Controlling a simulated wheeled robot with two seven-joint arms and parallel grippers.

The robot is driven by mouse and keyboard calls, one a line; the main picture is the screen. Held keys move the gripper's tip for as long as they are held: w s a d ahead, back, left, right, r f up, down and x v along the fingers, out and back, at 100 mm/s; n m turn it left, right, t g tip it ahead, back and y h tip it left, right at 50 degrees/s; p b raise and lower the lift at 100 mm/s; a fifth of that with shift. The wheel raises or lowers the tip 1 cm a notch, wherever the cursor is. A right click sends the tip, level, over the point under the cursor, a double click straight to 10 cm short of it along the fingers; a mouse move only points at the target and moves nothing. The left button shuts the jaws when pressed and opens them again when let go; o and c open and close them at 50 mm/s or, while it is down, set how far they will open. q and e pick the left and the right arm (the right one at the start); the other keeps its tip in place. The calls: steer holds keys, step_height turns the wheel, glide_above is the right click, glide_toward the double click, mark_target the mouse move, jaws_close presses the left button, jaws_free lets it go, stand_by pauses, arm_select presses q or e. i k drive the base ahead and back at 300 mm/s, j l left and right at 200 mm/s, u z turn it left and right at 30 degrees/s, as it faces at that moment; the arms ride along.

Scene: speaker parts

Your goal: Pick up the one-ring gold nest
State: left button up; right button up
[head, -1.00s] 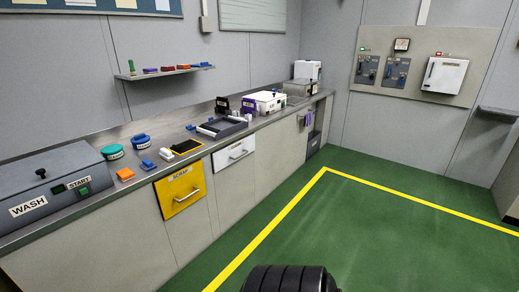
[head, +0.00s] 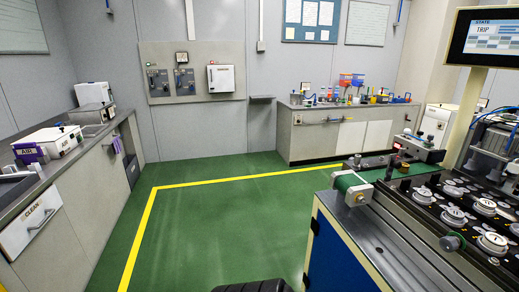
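I cannot make out a one-ring gold nest in the head view. Small coloured parts (head: 345,82) stand on the far bench, too small to tell apart. A black tray (head: 470,212) with several round silver-topped parts sits on the machine at the right; no ring marks can be read on them. Neither of my grippers is in view.
A grey-topped machine (head: 395,240) with a blue side fills the right front, below a screen reading TRIP (head: 497,38). A counter (head: 60,205) with white boxes runs along the left. The green floor (head: 220,220) between them is clear, marked by a yellow line.

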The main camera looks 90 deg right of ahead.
mark_target(404, 169)
steer(key=l+z, duration=0.1)
steer(key=z, duration=3.45)
